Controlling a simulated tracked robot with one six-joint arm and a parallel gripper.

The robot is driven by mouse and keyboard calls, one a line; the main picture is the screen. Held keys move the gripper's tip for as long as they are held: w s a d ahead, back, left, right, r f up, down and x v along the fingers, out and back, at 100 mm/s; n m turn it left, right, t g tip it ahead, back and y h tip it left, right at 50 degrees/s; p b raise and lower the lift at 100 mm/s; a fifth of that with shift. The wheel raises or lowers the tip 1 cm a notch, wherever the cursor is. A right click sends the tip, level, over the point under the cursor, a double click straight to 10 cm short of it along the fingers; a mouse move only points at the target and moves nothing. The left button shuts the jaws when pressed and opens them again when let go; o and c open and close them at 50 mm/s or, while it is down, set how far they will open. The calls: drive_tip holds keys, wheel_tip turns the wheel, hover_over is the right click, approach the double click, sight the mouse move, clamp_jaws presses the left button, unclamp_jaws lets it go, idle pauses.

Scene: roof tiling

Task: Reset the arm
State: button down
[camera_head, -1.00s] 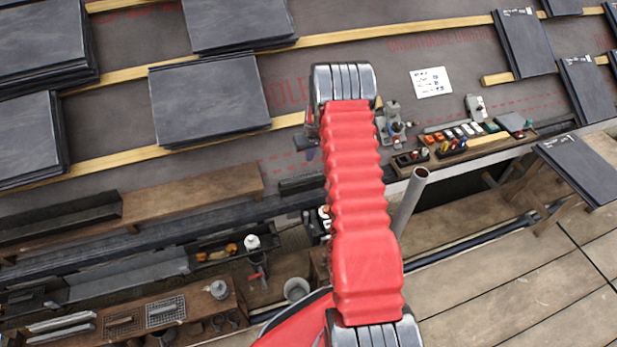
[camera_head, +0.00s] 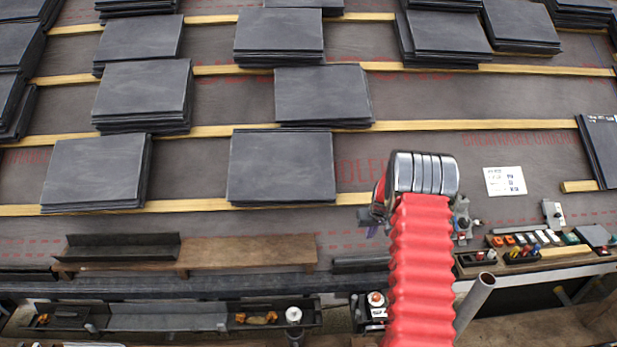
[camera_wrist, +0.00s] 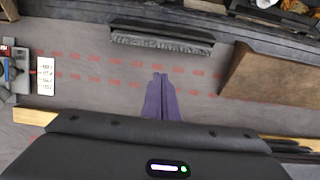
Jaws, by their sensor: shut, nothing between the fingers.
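My gripper (camera_wrist: 160,78) shows in the wrist view as two purple fingers pressed together with nothing between them. It hangs over bare grey underlay (camera_wrist: 100,75) with red print. In the head view only a small purple part of the gripper (camera_head: 374,229) shows, at the left of my arm's metal joint; the rest is hidden. My red-sleeved arm (camera_head: 420,270) reaches up across the lower middle of the head view.
Several stacks of dark slates (camera_head: 282,167) rest along wooden battens (camera_head: 190,206). A white note (camera_head: 505,181) lies right of my arm. A tool tray (camera_head: 540,247) stands at the lower right. A wooden ledge (camera_head: 250,252) and a gutter with tools (camera_head: 170,318) lie lower left.

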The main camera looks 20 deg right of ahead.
drive_tip(key=shift+a, duration=0.1)
drive_tip(key=s+a+m+g+y, duration=0.15)
drive_tip(key=s+a, duration=0.25)
drive_tip(key=s, duration=0.4)
drive_tip(key=s+a+r+n+t, duration=0.1)
drive_tip(key=s+a+r, duration=0.8)
drive_tip(key=r, duration=0.4)
drive_tip(key=s+a+r+n+t, duration=0.1)
drive_tip(key=s+a+r+n, duration=0.1)
drive_tip(key=s+a+r, duration=0.7)
drive_tip(key=s+a+r+n+t, duration=0.1)
drive_tip(key=s+a+r+t, duration=0.1)
drive_tip(key=s+a+r, duration=0.7)
wheel_tip(320, 180, up, 8)
drive_tip(key=shift+s+a+f+h, duration=0.1)
drive_tip(key=shift+s+a+h, duration=0.2)
drive_tip(key=shift+s, duration=0.4)
drive_tip(key=c, duration=2.5)
unclamp_jaws()
drive_tip(key=shift+n, duration=0.25)
